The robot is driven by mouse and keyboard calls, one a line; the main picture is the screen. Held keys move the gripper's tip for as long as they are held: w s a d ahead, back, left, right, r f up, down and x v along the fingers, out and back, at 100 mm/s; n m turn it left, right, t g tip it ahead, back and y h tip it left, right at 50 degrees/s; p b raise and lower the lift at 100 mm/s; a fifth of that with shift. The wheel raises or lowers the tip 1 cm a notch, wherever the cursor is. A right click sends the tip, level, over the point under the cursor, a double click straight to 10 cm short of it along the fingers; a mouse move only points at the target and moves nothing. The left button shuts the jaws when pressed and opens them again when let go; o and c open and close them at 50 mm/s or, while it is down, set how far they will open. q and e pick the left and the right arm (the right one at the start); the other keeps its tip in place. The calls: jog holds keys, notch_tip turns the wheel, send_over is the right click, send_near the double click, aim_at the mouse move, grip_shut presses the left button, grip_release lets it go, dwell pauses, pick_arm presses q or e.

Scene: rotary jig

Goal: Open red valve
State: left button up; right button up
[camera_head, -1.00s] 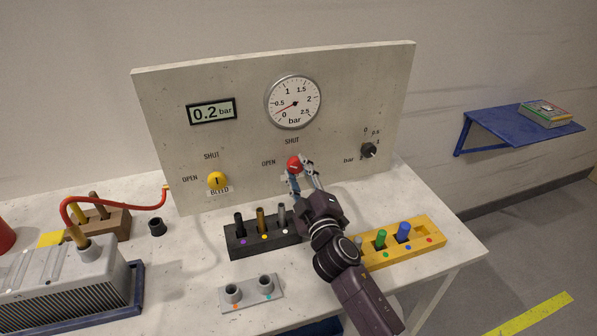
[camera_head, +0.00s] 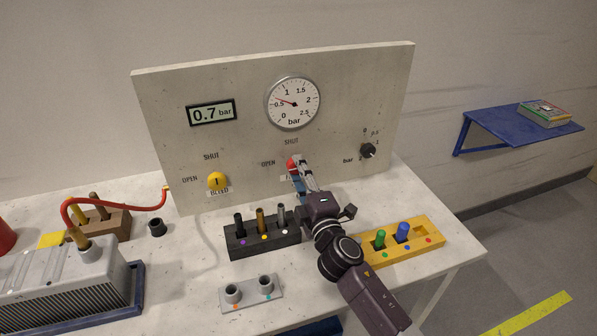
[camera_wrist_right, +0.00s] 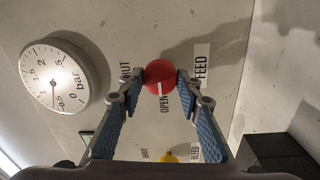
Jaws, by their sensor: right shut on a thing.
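The red valve (camera_head: 292,165) is a round knob low on the white panel (camera_head: 240,150), under the SHUT label and right of OPEN. In the right wrist view the knob (camera_wrist_right: 160,77) has a white mark that points to the OPEN label (camera_wrist_right: 164,104). My right gripper (camera_wrist_right: 161,78) is shut on the knob, one finger on each side. In the head view this gripper (camera_head: 296,172) partly covers the knob. My left gripper is not in view.
The display (camera_head: 211,112) reads 0.7 bar, and the dial gauge (camera_head: 293,102) is above the valve. A yellow bleed valve (camera_head: 217,181) and a black knob (camera_head: 368,150) flank it. A black peg block (camera_head: 264,240) and a yellow block (camera_head: 425,240) stand below.

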dwell(0.3)
jog(key=o, duration=1.2)
jog(key=shift+c, duration=0.2)
jog(key=shift+s, duration=0.15)
jog(key=v, duration=1.1)
jog(key=shift+s, duration=0.35)
jog(key=shift+d+f, duration=0.15)
